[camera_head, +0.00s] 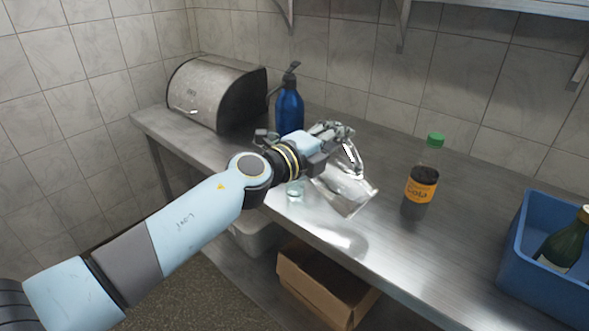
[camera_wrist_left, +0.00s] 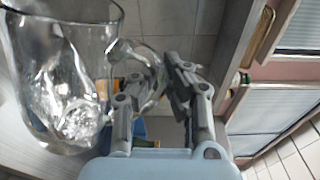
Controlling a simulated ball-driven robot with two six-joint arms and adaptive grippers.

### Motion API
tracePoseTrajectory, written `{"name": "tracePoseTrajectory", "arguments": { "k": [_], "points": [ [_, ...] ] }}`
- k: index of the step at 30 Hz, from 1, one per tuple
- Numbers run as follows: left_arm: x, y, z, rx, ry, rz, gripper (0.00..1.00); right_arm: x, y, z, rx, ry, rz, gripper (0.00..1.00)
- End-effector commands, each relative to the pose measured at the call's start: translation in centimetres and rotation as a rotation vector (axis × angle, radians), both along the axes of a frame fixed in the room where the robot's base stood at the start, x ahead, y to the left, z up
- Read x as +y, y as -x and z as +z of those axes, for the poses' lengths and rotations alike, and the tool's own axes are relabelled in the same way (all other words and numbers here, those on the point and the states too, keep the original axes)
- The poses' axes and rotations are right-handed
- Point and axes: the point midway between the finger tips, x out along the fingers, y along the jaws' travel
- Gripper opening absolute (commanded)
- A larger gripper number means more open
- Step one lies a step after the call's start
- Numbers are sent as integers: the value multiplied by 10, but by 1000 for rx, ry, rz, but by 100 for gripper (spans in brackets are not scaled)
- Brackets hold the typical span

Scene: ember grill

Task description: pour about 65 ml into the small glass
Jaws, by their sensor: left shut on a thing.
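My left gripper (camera_head: 344,152) is shut on the handle of a clear glass jug (camera_head: 345,193), above the metal counter. The jug is tilted in the head view, and its body slants down to the right. In the left wrist view, the jug (camera_wrist_left: 55,85) fills the left side, and my left gripper's fingers (camera_wrist_left: 152,92) are at its handle. How much liquid it holds is hard to tell through the shiny glass. A small clear glass (camera_head: 295,190) stands near the counter's front edge, left of the jug and partly hidden by my left wrist. My right gripper is not in view.
A cola bottle (camera_head: 421,188) with a green cap stands right of the jug. A blue crate (camera_head: 510,262) holding a dark green bottle (camera_head: 562,245) is at the right. A blue pump bottle (camera_head: 289,108) and metal bread box (camera_head: 212,92) stand behind. A cardboard box (camera_head: 318,292) sits below.

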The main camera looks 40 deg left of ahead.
Motion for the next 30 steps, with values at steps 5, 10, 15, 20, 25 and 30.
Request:
{"name": "tracePoseTrajectory", "arguments": {
  "k": [5,10,15,20,25,30],
  "points": [
    [-1,-1,5,-5,5,1,0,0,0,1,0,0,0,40],
    [-2,-1,5,-4,10,1,0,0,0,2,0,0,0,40],
    [-2,0,5,-3,15,1,0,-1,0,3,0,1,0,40],
    [-3,0,6,-2,19,1,0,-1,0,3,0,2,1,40],
    [-3,0,6,-1,23,1,0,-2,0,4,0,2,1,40],
    [-4,1,7,0,27,1,0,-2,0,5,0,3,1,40]
  ]
}}
